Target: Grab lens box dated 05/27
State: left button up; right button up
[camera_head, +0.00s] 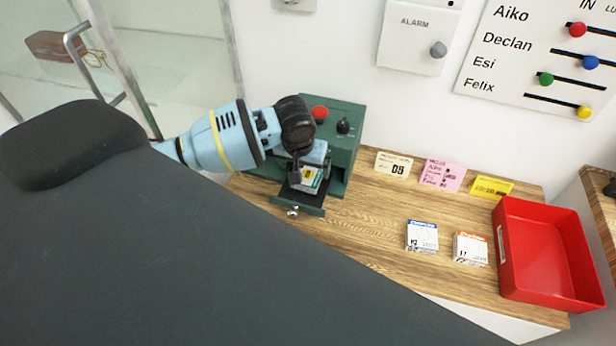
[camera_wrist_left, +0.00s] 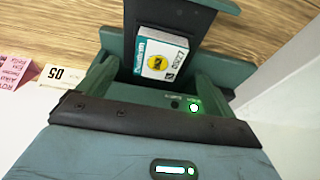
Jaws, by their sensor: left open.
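A small white and teal box with a yellow spot (camera_head: 309,181) sits on the pulled-out tray of a green machine (camera_head: 346,150). My right gripper is not in view.
A red bin (camera_head: 545,290) stands at the table's right end. A white numbered card (camera_head: 394,165), a pink note (camera_head: 442,175) and a yellow note (camera_head: 491,187) stand along the wall. The wooden table (camera_head: 370,230) is bare between the machine and the two boxes.

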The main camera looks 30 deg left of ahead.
aim_at(308, 175)
pick_arm(q)
jog(key=x, duration=0.5)
jog(key=shift+w+b, duration=0.3)
jog(key=shift+w, duration=0.05)
jog(key=shift+c, duration=0.4)
jog(key=c, duration=1)
